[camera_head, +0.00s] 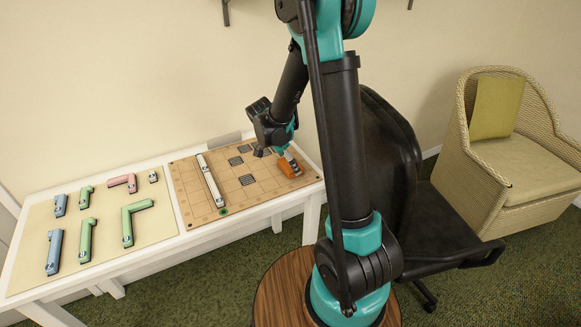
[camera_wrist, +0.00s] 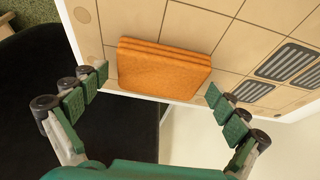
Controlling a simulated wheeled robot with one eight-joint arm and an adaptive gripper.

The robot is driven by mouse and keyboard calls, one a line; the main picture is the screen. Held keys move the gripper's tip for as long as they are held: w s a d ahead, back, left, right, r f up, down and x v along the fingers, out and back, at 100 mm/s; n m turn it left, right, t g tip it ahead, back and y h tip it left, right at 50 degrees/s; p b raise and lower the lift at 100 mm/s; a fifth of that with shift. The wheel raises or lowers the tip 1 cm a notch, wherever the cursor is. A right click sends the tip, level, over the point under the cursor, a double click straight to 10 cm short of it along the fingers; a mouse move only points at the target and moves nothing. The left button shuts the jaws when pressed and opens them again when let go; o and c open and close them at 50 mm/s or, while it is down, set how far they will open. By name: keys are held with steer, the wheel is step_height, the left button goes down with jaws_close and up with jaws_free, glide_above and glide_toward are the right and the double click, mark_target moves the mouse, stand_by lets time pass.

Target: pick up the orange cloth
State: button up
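The orange cloth (camera_wrist: 163,68) is a folded, layered block lying on the tan gridded board, near the board's edge. It also shows in the head view (camera_head: 290,167) at the right end of the table, partly covered by my gripper. My gripper (camera_wrist: 158,92) is open in the wrist view, with one green-padded finger to each side of the cloth. Clear gaps show between the fingers and the cloth. In the head view my gripper (camera_head: 284,152) points down over the cloth.
The gridded board (camera_head: 188,189) holds a white bar (camera_head: 210,181) and several dark grilled tiles (camera_head: 246,180). Blue, green and pink pieces lie on a cream mat (camera_head: 104,233) at left. A black office chair (camera_head: 445,222) and a wicker armchair (camera_head: 522,177) stand at right.

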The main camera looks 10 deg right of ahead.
steer(key=c, duration=0.8)
steer(key=shift+r, duration=0.1)
